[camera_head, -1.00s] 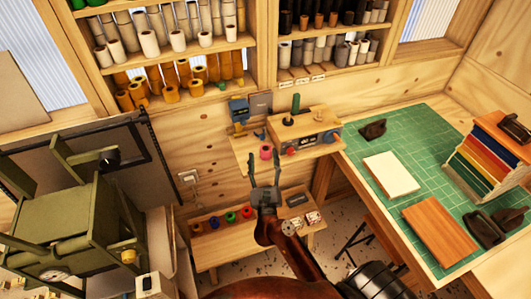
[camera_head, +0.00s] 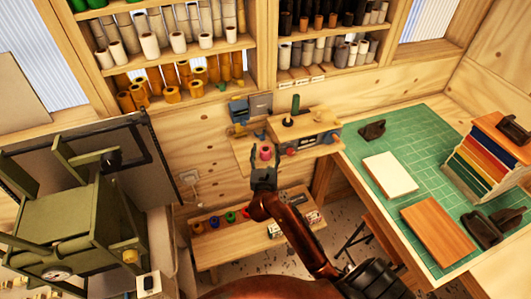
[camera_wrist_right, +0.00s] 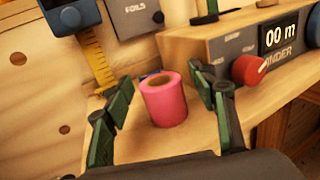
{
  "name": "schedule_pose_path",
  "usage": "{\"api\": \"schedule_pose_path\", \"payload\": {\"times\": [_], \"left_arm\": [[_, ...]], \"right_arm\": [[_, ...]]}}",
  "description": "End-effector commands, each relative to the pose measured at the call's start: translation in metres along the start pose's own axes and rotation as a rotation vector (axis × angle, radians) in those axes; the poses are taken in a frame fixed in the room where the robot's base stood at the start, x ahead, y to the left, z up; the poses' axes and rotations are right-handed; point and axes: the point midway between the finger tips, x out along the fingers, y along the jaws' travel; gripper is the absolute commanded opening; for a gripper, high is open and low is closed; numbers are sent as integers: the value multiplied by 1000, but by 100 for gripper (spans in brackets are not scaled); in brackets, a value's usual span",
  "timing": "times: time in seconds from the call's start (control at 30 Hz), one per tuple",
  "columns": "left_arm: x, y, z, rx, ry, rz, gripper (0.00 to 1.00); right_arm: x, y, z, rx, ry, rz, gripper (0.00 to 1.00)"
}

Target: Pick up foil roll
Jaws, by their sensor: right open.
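A pink foil roll (camera_wrist_right: 164,100) stands upright on a small wooden shelf (camera_wrist_right: 190,140) in the right wrist view. It also shows small in the head view (camera_head: 265,153). My right gripper (camera_wrist_right: 163,103) is open, with one finger to the left of the roll and the other to its right. The roll's lower part shows clear of both fingers, and I see no contact. In the head view the right gripper (camera_head: 264,160) reaches up to the shelf from below. My left gripper is not in view.
A winder box with a red knob (camera_wrist_right: 250,70) stands close to the right of the roll. A lower shelf (camera_head: 205,250) holds several coloured rolls. A green-matted bench (camera_head: 420,165) is at the right.

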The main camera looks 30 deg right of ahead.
Motion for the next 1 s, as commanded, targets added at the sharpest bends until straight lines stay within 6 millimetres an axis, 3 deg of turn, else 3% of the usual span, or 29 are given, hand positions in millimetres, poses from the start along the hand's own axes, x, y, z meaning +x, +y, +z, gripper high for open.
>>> {"api": "schedule_pose_path", "payload": {"times": [0.2,0.9,1.0], "left_arm": [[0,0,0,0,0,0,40],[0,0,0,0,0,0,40],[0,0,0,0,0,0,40]], "right_arm": [[1,0,-1,-1,1,0,52],[0,0,0,-1,0,0,4],[0,0,0,-1,0,0,2]]}}
